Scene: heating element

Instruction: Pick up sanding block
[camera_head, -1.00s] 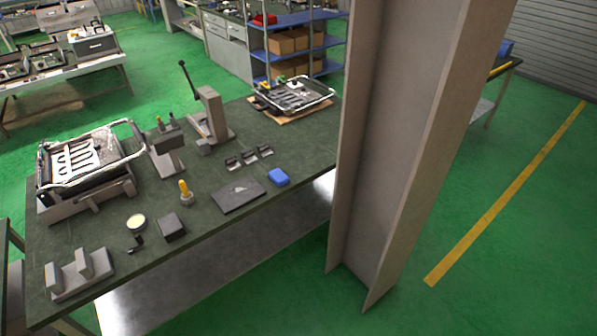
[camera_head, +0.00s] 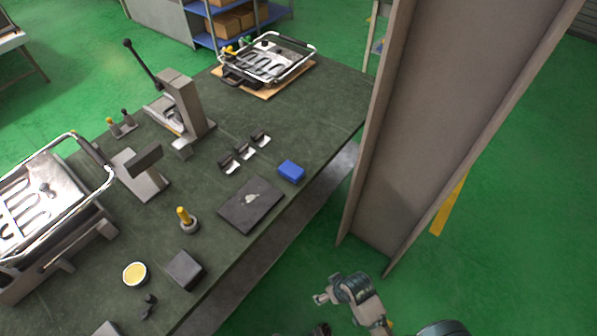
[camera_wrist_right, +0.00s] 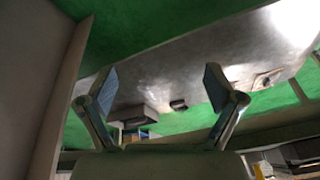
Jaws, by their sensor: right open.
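A small blue block (camera_head: 291,171), which looks like the sanding block, lies on the dark green bench top near its right front edge in the head view. My right gripper (camera_wrist_right: 158,86) is open in the right wrist view, its two fingers spread with nothing between them. Part of my right arm (camera_head: 352,296) shows low in the head view, off the front of the bench and well short of the block. I cannot make out the block in the wrist view. My left gripper is not in view.
A steel column (camera_head: 440,120) stands right of the bench (camera_head: 318,115). A dark plate (camera_head: 251,205) lies left of the block, with small metal clips (camera_head: 243,152) behind. A yellow-handled tool (camera_head: 186,218) and a dark block (camera_head: 184,269) are nearer. Floor is open in front.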

